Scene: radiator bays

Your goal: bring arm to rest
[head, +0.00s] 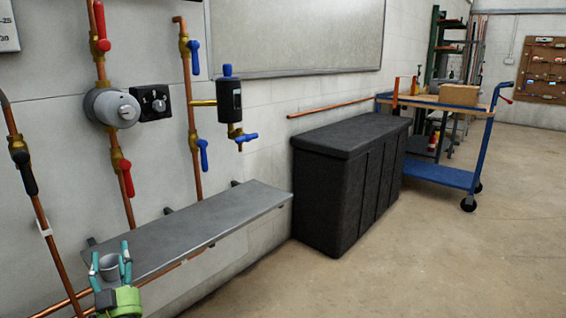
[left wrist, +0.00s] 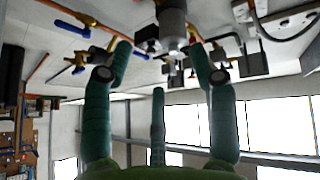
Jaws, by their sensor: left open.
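My left gripper (head: 111,262), green with teal fingers, is at the lower left of the head view, in front of the near end of the grey wall shelf (head: 190,228). Its fingers are spread apart. A small grey cup-like piece (head: 110,268) shows between the fingers in the head view; I cannot tell whether it touches them. In the left wrist view the open fingers (left wrist: 160,65) stand on both sides, with a grey cylinder (left wrist: 172,27) between and beyond their tips. My right gripper is not in view.
Copper pipes with red-handled valves (head: 101,28) and blue-handled valves (head: 203,152) run up the wall, beside a grey round meter (head: 112,107) and a black filter (head: 229,98). A black chest (head: 345,180) and a blue trolley (head: 440,174) stand farther right. The right foreground floor is clear.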

